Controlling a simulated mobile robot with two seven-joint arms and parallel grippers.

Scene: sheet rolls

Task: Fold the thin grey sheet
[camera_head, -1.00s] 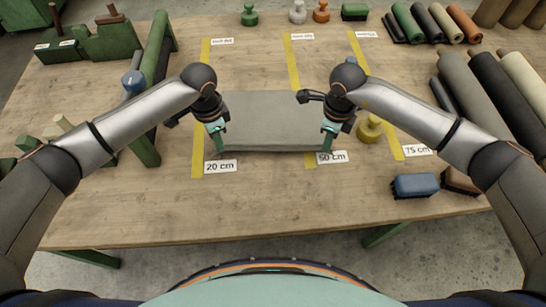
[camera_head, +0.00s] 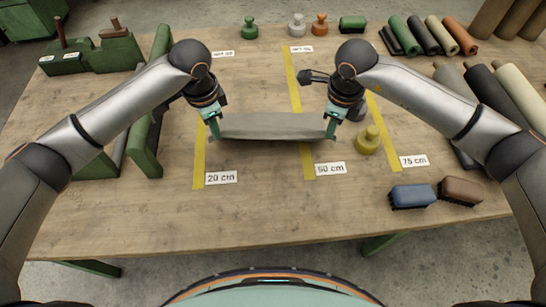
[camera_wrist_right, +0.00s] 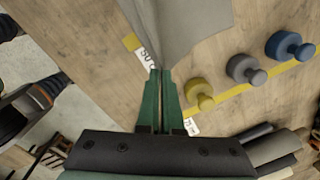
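The thin grey sheet (camera_head: 270,126) spans between my two grippers over the middle of the table, its near edge sagging slightly. My left gripper (camera_head: 214,131) is shut on the sheet's near left corner. My right gripper (camera_head: 331,128) is shut on the near right corner; in the right wrist view its green fingers (camera_wrist_right: 160,76) are closed together at the sheet's tip. The sheet also shows there (camera_wrist_right: 185,25), hanging with a bend. How much of its far part rests on the table is hidden.
Yellow strips carry a 20 cm label (camera_head: 221,177), a 50 cm label (camera_head: 330,169) and a 75 cm label (camera_head: 413,160). A yellow weight (camera_head: 368,141) stands close right of my right gripper. Brushes (camera_head: 413,195) lie front right, rolls (camera_head: 500,95) behind. The table front is clear.

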